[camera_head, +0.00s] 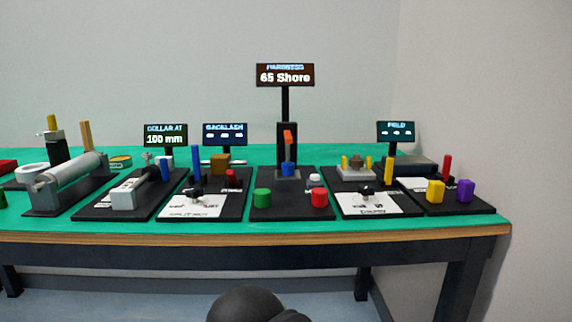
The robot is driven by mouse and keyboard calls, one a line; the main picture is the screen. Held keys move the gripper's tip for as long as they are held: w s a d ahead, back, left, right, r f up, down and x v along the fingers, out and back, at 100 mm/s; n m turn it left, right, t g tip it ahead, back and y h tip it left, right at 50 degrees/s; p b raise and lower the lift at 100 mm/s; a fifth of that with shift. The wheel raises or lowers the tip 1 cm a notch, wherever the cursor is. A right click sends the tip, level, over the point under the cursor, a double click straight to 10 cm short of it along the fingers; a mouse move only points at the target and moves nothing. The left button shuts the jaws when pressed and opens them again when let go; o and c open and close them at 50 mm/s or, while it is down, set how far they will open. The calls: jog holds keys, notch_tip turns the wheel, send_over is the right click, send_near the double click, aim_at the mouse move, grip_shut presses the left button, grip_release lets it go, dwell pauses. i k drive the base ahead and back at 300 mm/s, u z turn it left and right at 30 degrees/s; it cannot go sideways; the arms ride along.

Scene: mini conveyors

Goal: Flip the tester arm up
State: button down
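The hardness tester stands at the middle of the table under a display (285,75) reading "65 Shore". Its dark upright column (280,129) carries the tester arm (289,137), which has an orange end and a greyish part below it. A blue block (288,169) sits at the foot of the column, directly below the arm in the picture. The arm points roughly toward me, so its exact tilt and any contact with the block are hard to tell. My gripper is not in view. A dark rounded part of my own arm shows at the bottom edge.
A green cylinder (262,198) and a red cylinder (319,198) stand at the front of the tester's black base (290,207). Other stations flank it closely, with a blue post (196,164) left and a yellow post (389,171) right. A narrow green table strip (300,226) is clear in front.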

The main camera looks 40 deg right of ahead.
aim_at(288, 139)
jog(key=u, duration=2.15)
jog(key=i, duration=0.95)
jog(key=z, duration=2.95)
